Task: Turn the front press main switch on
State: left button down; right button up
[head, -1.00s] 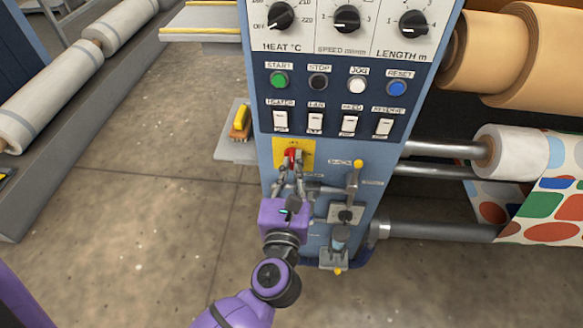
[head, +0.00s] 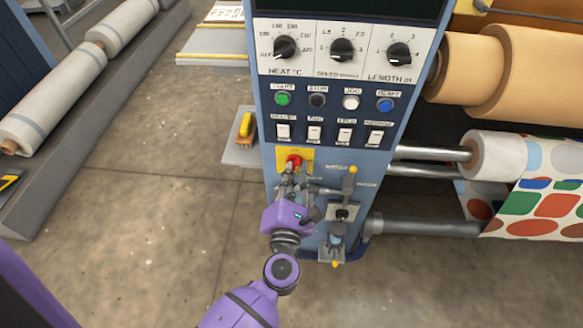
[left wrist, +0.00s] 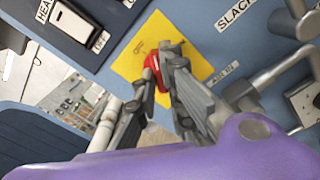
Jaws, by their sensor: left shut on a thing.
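The main switch is a red knob (head: 293,162) on a yellow plate (head: 308,155), low on the blue front panel of the press (head: 330,108). My left gripper (head: 290,172) is at the knob, its fingers shut on it. In the left wrist view the red knob (left wrist: 153,70) shows between the two fingertips (left wrist: 158,65), in front of the yellow plate (left wrist: 140,52). The fingers hide part of the knob, so its exact angle is hard to read. My right gripper is not in view.
Above the switch are a row of white rocker switches (head: 314,133), several coloured buttons and three dials (head: 341,50). A yellow-tipped lever (head: 352,178) stands close to the right of my gripper. Rollers with patterned paper (head: 548,195) lie further right.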

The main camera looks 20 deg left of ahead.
pick_arm(q)
jog(key=m+p, duration=0.8)
jog(key=m, duration=0.2)
jog(key=shift+r+m, duration=0.15)
jog(key=shift+m, duration=0.25)
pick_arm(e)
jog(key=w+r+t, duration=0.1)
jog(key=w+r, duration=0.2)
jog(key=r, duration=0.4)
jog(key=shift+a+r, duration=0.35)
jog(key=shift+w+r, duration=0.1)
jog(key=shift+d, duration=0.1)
pick_arm(q)
jog(key=c, duration=1.8)
grip_release()
jog(key=shift+c, duration=0.2)
